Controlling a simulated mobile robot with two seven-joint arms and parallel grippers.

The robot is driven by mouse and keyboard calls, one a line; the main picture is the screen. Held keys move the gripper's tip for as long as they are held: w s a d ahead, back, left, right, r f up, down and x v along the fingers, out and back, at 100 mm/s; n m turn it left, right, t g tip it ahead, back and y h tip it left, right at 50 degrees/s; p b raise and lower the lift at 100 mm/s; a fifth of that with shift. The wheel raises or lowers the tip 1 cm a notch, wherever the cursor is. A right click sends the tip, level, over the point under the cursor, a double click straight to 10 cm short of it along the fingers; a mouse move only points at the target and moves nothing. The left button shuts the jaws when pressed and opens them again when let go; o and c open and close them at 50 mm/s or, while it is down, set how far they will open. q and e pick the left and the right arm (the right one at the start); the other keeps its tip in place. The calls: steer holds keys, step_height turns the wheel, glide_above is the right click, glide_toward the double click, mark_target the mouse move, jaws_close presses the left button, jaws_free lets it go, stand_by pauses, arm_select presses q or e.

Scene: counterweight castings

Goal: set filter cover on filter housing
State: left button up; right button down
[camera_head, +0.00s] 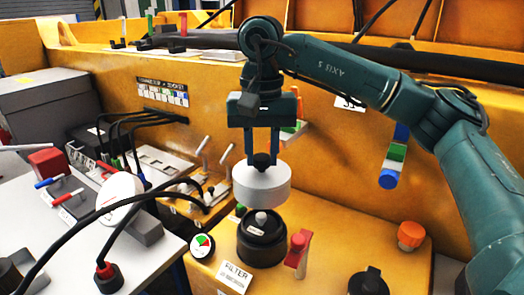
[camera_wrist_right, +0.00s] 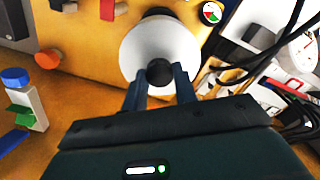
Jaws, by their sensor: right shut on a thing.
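The filter cover (camera_head: 262,187) is a white round disc with a black knob on top. My right gripper (camera_head: 262,156) is shut on its knob and holds the cover up in the air, roughly level. In the right wrist view the cover (camera_wrist_right: 138,50) hangs beyond the fingertips (camera_wrist_right: 160,76). The filter housing (camera_head: 262,242) is a black cylinder with a pale post showing in its open top. It stands on the yellow surface just below the cover, with a visible gap between them. My left gripper is not in view.
A red handle (camera_head: 299,247) stands right beside the housing, and a round gauge (camera_head: 202,245) sits to its left. A FILTER label (camera_head: 234,276) lies in front. An orange knob (camera_head: 410,235) and a black fitting (camera_head: 368,283) are farther right. Black cables (camera_head: 120,204) arch at left.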

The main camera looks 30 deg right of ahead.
mark_target(262, 156)
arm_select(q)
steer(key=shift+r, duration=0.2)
arm_select(e)
steer(key=shift+f+b, duration=0.55)
steer(key=shift+f, duration=0.25)
step_height(262, 156, down, 2)
steer(key=shift+f+b, duration=0.25)
steer(key=shift+b, duration=0.6)
steer(key=shift+f+b, duration=0.6)
steer(key=shift+f, duration=0.25)
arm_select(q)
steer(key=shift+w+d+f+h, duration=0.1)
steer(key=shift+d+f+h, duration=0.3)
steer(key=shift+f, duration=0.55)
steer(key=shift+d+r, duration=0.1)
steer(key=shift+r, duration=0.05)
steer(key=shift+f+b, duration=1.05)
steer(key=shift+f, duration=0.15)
arm_select(e)
steer(key=shift+f, duration=1.7)
